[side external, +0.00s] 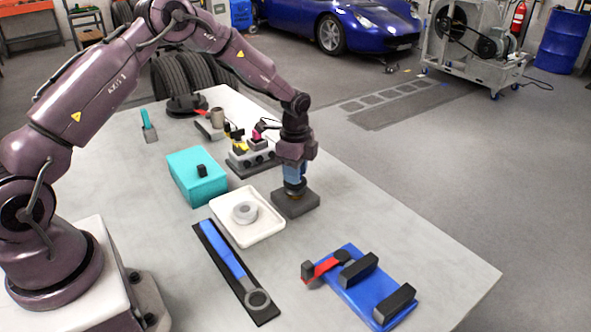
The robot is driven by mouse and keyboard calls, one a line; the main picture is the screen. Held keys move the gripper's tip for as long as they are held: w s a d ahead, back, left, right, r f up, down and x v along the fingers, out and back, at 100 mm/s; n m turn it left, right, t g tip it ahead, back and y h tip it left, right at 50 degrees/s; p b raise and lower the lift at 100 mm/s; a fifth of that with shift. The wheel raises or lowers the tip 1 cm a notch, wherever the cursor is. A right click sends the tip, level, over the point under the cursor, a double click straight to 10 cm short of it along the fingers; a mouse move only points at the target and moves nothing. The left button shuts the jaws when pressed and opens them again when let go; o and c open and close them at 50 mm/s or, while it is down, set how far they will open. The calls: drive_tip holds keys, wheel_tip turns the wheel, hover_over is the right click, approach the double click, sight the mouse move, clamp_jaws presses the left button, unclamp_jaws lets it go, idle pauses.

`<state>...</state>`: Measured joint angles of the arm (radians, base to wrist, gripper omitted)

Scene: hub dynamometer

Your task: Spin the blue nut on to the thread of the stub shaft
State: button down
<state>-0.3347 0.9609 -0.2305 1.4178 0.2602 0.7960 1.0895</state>
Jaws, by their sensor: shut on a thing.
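My gripper (295,180) points straight down over a dark grey block (297,206) near the table's right edge. It is shut on the blue nut (293,183), which shows as a small blue patch at the fingers, partly covered by them. A short brass-coloured piece (297,196), which looks like the stub shaft, stands up from the block directly below. The nut and shaft are in line, but at this size I cannot tell whether the threads are engaged. The thread itself is hidden.
A white tray (271,234) with a grey ring (245,212) stands left of the block. A connector rack (250,160) stands close behind.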

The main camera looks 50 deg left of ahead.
drive_tip(key=m, duration=0.3)
drive_tip(key=a+m, duration=0.1)
drive_tip(key=m, duration=0.1)
drive_tip(key=shift+m, duration=0.4)
drive_tip(key=m, duration=0.6)
drive_tip(key=c, duration=1.1)
unclamp_jaws()
drive_tip(key=shift+o, duration=0.5)
drive_tip(key=shift+d, duration=0.2)
